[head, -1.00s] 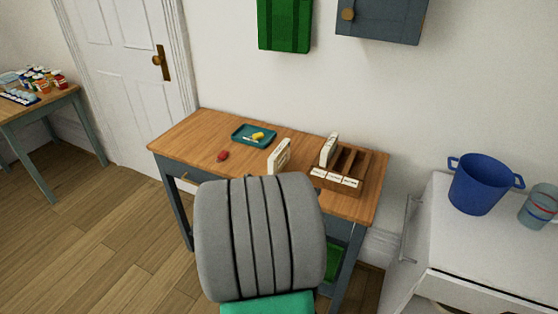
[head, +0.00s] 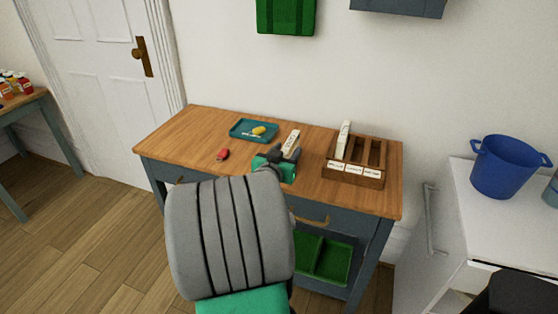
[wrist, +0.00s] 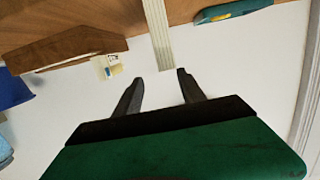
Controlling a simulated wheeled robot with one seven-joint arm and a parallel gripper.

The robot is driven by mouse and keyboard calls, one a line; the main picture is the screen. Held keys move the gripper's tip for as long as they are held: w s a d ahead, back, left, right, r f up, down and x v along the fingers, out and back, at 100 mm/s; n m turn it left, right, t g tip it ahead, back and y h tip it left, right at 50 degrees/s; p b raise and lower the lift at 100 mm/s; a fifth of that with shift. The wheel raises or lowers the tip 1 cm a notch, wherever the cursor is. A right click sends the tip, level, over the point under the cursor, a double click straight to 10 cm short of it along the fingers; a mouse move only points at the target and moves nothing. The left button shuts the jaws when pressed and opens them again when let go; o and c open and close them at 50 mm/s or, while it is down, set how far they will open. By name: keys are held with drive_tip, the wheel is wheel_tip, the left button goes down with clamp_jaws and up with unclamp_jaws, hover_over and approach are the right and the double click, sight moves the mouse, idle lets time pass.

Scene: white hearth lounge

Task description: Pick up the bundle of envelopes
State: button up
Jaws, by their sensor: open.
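A pale bundle of envelopes (head: 291,140) stands on the wooden desk, left of the letter rack, in the head view. In the wrist view it is a narrow ribbed cream strip (wrist: 157,35), its near end at about the level of my fingertips. My gripper (head: 285,153) is open and empty at the bundle's near side in the head view, hiding its lower part. In the wrist view my two dark fingers (wrist: 160,74) lie to either side of the line of the bundle. I cannot tell whether they touch it.
The wooden letter rack (head: 354,178) with a standing pale bundle (head: 343,137) in its left slot is to the right. A teal tray (head: 240,134) with a yellow item lies behind left, and a red object (head: 223,155) lies left. A blue bucket (head: 500,170) stands on the white cabinet.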

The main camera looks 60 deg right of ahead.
sight(290, 144)
drive_tip(key=shift+w+f+b, duration=0.35)
drive_tip(key=shift+w+f, duration=0.05)
drive_tip(key=shift+f, duration=0.3)
drive_tip(key=x, duration=0.7)
drive_tip(key=shift+w+d+f, duration=0.25)
drive_tip(key=shift+w+d, duration=0.1)
drive_tip(key=shift+w, duration=0.05)
drive_tip(key=shift+c, duration=0.5)
clamp_jaws()
